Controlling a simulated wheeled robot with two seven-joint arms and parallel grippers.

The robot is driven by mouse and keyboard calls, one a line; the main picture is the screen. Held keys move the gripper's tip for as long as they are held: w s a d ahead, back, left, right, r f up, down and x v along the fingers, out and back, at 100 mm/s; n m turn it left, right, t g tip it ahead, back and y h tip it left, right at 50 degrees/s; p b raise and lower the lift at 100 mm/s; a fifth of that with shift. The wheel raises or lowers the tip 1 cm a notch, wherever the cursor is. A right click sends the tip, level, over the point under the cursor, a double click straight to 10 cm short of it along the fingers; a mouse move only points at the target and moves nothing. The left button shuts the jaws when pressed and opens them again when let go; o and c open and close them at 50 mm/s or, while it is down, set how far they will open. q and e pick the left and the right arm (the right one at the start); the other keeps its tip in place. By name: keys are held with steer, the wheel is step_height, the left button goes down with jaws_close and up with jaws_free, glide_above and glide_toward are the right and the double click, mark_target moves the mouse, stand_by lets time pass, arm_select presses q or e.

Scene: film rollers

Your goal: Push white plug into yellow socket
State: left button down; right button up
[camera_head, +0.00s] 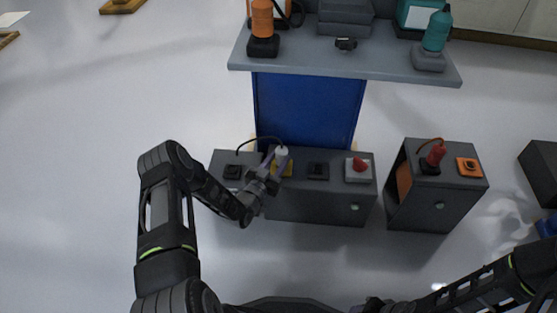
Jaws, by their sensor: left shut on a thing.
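The white plug (282,153) is upright with a black cable arching from its top to the left. My left gripper (272,170) is shut on the plug from the lower left. The yellow socket (286,170) is on top of the dark grey cabinet, directly below the plug and partly covered by the gripper. I cannot tell whether the plug touches the socket or how deep it sits. My right arm lies along the bottom right, away from the cabinets; its gripper end (373,304) is dark and small, its jaws unclear.
On the cabinet are a black socket (318,170) and a red plug (360,165) on a white base. A black socket (233,172) is at the left. A separate cabinet at right bears another red plug (435,156) and an orange socket (468,167). A grey-topped blue bench (310,105) stands behind.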

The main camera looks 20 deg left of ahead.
stand_by(0.4)
arm_select(q)
steer(key=shift+f+b, duration=0.8)
steer(key=shift+b, duration=0.2)
steer(key=c, duration=0.8)
jaws_free()
steer(key=shift+c, duration=0.2)
steer(key=shift+s+r, duration=0.1)
steer(key=shift+s, duration=0.2)
steer(key=s+p, duration=0.2)
steer(key=s, duration=0.5)
steer(key=shift+a, duration=0.2)
